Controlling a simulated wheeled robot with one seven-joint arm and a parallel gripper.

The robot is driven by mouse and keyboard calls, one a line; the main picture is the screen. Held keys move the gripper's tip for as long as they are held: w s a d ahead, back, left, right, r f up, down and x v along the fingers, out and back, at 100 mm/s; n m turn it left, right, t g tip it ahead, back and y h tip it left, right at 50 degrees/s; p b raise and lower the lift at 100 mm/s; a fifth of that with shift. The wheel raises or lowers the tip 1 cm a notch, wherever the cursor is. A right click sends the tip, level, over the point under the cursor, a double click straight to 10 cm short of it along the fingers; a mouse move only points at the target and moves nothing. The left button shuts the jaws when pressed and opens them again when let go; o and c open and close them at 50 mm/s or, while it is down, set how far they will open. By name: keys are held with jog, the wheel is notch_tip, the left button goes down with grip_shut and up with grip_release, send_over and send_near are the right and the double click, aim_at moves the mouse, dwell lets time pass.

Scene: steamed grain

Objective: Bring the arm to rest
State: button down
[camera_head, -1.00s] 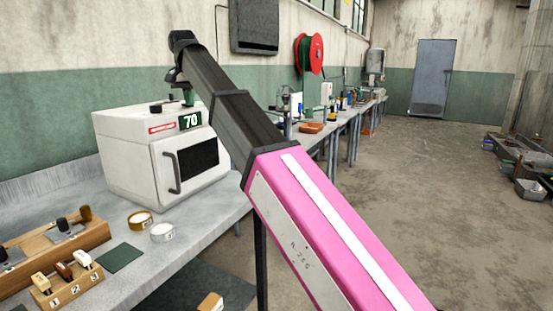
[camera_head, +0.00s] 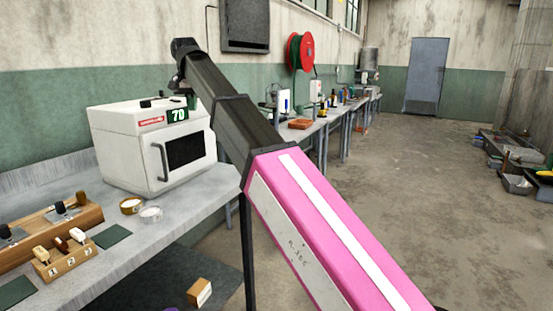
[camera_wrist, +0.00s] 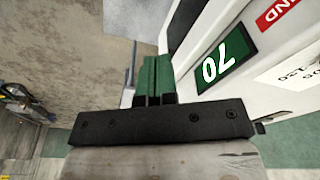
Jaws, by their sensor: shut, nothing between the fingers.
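My arm, with a pink upper part (camera_head: 325,235) and a dark forearm (camera_head: 225,100), reaches up and left across the head view. Its wrist end bends down behind the forearm, beside the white oven. In the wrist view my gripper (camera_wrist: 155,62) has green fingers, closed together and empty. The white oven (camera_head: 125,140) has a dark window, a handle and a display reading 70. The display side also shows in the wrist view (camera_wrist: 270,25), right of the fingers. I cannot tell the exact gap between fingers and oven.
The oven stands on a grey bench (camera_head: 200,208). Two small round containers (camera_head: 150,214), a wooden block with numbered knobs (camera_head: 66,258) and a green mat (camera_head: 112,236) lie on it. A small box (camera_head: 199,292) is on the floor. Open floor (camera_head: 430,200) lies to the right.

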jog(key=w+d+f, duration=0.2)
jog(key=d+f, duration=0.9)
jog(key=f, duration=0.5)
jog(key=w+d+f, duration=0.2)
jog(key=d+f, duration=0.9)
jog(key=f, duration=0.6)
jog(key=s+d+f, duration=0.8)
jog(key=d+f, duration=0.4)
jog(key=f, duration=0.1)
jog(key=s+d+f+g, duration=0.1)
jog(key=s+d+f, duration=0.7)
jog(key=d+f, duration=0.5)
jog(key=shift+s+f+m+g, duration=0.3)
